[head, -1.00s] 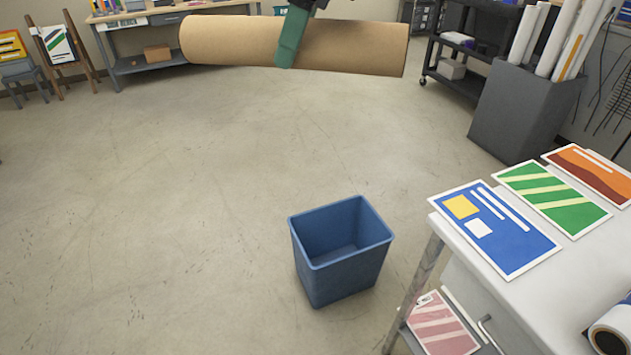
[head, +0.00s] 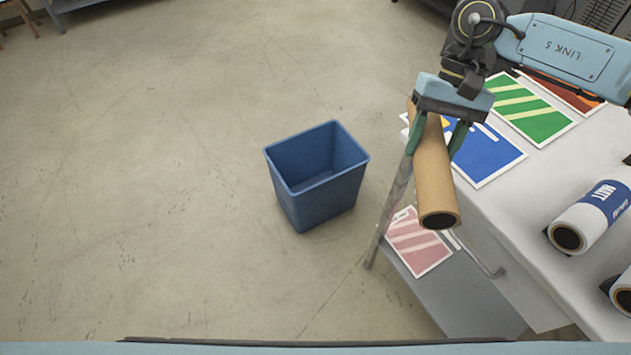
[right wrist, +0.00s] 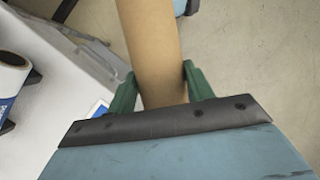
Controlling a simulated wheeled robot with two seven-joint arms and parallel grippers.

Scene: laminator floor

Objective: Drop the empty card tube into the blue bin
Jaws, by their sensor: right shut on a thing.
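The brown card tube (head: 435,182) is held in my right gripper (head: 438,138), whose green fingers close on it from both sides. Its near open end shows a dark hollow. The tube is above the left edge of the white table, right of the bin and apart from it. In the right wrist view the tube (right wrist: 150,45) runs up and away between the fingers (right wrist: 160,88). The blue bin (head: 322,200) stands upright on the floor, open at the top, with nothing seen inside. My left gripper is not in view.
The white table (head: 510,205) carries blue, green (head: 535,108) and orange printed sheets and white rolls (head: 585,222). A pink striped print (head: 420,243) lies on its lower shelf. The floor (head: 170,190) left of and around the bin is clear.

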